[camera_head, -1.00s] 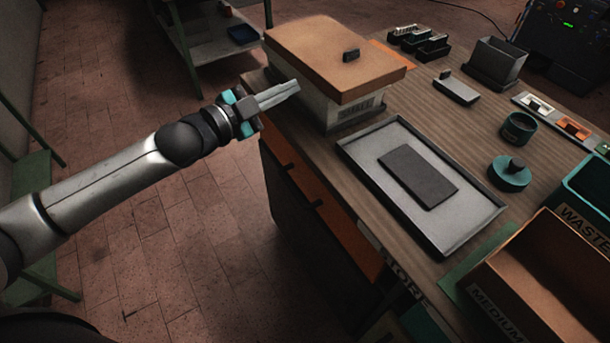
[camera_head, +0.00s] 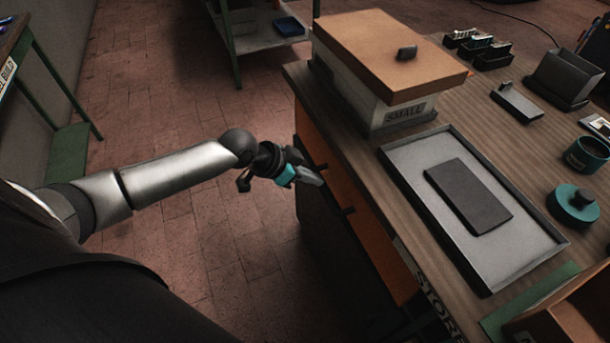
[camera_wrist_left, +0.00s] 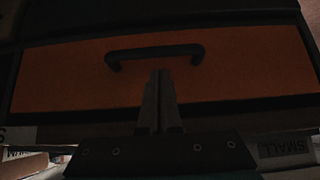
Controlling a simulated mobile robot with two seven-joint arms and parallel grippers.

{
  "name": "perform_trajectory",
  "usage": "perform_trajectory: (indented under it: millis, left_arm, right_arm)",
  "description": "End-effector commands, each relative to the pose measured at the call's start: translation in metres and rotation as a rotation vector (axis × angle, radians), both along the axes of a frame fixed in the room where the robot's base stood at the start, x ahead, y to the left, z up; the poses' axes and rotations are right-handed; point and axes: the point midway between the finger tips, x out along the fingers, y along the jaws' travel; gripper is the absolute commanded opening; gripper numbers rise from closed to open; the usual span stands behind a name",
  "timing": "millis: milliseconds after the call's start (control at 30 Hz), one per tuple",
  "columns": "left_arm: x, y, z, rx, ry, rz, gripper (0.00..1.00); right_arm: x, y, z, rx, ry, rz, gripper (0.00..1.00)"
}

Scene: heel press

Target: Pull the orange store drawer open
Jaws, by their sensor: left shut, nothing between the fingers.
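The orange drawer front (camera_head: 375,247) is in the side of the bench, with a STORE label (camera_head: 436,306) near its right end. It looks shut. Its dark handle (camera_head: 347,211) stands out from the front; in the wrist view the bar handle (camera_wrist_left: 155,51) runs across the orange face. My right gripper is out of view.
On the bench top (camera_head: 420,250) are a lidded box marked SMALL (camera_head: 390,65), a grey tray (camera_head: 410,160) with a dark plate, and a teal pot (camera_head: 573,205). A shelf unit (camera_head: 255,38) stands behind. The floor left of the bench is clear.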

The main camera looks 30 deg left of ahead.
Motion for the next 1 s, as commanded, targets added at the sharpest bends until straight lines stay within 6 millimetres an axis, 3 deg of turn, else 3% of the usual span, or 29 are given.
perform_trajectory:
  millis: [100,300,1000]
  left_arm:
    - [0.012,-0.009,-0.017,-0.002,-0.001,0.000,0.00]
    - [0.024,-0.018,-0.033,0.002,-0.001,-0.001,0.00]
    - [0.022,-0.016,-0.035,0.002,0.000,-0.001,0.00]
  right_arm:
    - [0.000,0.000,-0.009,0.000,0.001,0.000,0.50]
    - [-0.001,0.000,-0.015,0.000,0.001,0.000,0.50]
    - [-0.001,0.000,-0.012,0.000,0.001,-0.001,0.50]
